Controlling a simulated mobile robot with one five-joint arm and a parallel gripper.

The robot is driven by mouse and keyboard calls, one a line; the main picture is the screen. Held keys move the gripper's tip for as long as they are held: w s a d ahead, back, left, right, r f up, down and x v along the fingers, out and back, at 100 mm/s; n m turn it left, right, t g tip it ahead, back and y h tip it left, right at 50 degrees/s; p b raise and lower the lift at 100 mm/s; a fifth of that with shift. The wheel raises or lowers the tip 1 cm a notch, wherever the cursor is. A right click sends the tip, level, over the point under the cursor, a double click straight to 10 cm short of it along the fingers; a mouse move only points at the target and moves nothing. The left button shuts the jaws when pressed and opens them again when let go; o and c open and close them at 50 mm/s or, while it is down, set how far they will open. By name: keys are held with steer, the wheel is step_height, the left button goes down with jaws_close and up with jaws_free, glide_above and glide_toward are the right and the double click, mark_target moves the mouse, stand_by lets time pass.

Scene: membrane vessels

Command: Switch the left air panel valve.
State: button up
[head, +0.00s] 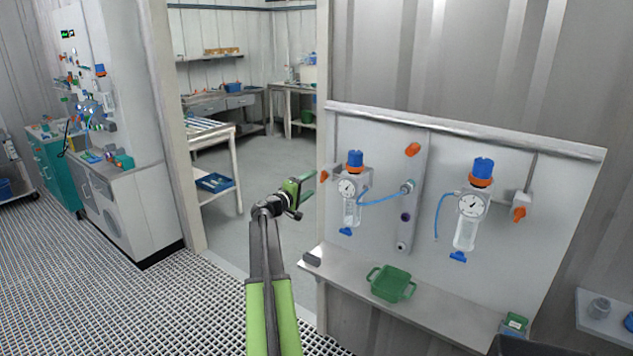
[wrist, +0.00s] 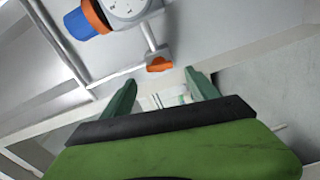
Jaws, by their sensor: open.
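The left air panel valve has a small orange handle (head: 324,175) at the left edge of the panel, left of the left regulator (head: 348,188) with its blue knob and gauge. In the wrist view the same orange handle (wrist: 160,64) lies just ahead of the fingertips, between their lines. My gripper (head: 312,183) is open and empty, just left of the handle in the head view. The two green fingers (wrist: 161,80) stand apart in the wrist view. I see no clear contact with the handle.
A second regulator (head: 471,205) and orange valve handle (head: 519,214) are at the panel's right. Another orange handle (head: 412,149) sits in the middle. A green bin (head: 391,283) stands on the shelf (head: 440,311) below. A doorway opens behind my arm.

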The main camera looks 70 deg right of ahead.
steer(key=v, duration=1.1)
steer(key=shift+a, duration=0.25)
steer(key=shift+w, duration=0.1)
